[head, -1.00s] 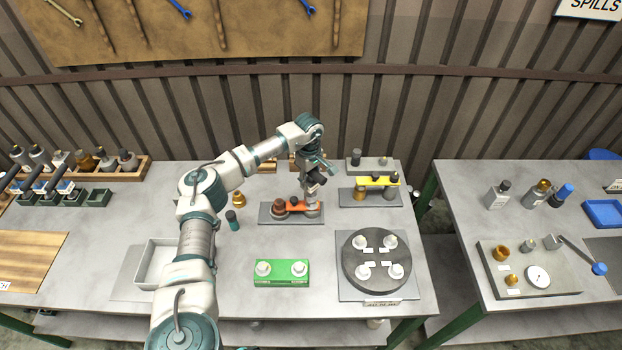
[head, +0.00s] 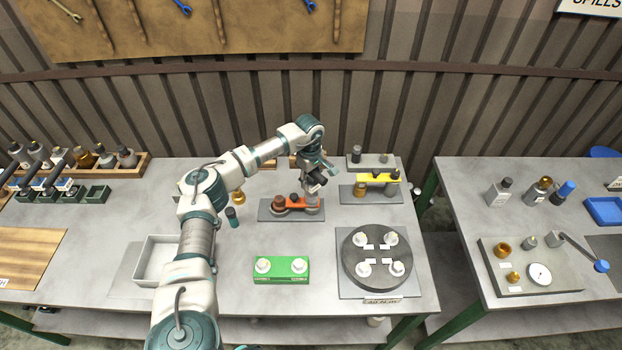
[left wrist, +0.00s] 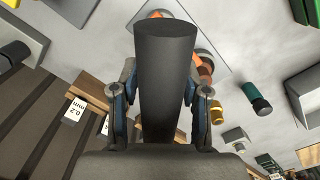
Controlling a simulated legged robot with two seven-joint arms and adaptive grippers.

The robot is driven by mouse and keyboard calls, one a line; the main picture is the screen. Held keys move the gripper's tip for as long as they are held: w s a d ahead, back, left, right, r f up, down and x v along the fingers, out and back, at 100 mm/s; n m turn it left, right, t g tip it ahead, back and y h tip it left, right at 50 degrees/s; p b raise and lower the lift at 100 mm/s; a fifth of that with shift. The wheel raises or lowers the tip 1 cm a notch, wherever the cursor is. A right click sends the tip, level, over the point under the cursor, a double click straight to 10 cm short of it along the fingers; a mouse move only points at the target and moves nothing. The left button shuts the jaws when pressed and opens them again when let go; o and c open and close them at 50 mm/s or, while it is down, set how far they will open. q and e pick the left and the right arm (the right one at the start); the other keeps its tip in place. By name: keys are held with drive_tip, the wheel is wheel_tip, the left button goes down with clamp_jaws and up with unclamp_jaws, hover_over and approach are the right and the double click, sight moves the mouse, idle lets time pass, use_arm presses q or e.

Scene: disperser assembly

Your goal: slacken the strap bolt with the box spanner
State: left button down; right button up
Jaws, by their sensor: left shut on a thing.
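My left gripper (head: 316,190) reaches down over the dark plate (head: 266,213) that carries the orange strap (head: 299,204). In the left wrist view my left gripper (left wrist: 163,100) is shut on a dark grey cylinder, which I take for the box spanner (left wrist: 166,75). The spanner's round end faces away from the palm. The orange strap shows partly behind it in that view (left wrist: 206,72). A small dark knob or bolt head (head: 294,200) sits on the strap, left of the gripper. The gripper covers the strap's right end, so I cannot tell whether the spanner touches a bolt. My right gripper is not in view.
A second fixture with a yellow strap (head: 377,177) stands close on the right. A round dark turntable (head: 377,274) and a green block (head: 281,279) are in front. A dark green cylinder (head: 232,216) stands left of the plate. A pale open tray (head: 141,264) lies at front left.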

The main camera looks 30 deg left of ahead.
use_arm(q)
drive_tip(key=shift+a+r+p, duration=0.15)
drive_tip(key=shift+r+p, duration=0.35)
drive_tip(key=shift+a+r, duration=0.25)
drive_tip(key=shift+r, duration=0.15)
drive_tip(key=shift+d, duration=0.15)
drive_tip(key=shift+d, duration=0.2)
drive_tip(key=shift+d+p, duration=0.2)
drive_tip(key=shift+p, duration=0.3)
idle(0.7)
drive_tip(key=shift+f, duration=0.2)
drive_tip(key=shift+f+b, duration=0.3)
drive_tip(key=shift+f, duration=0.05)
drive_tip(key=shift+f, duration=0.35)
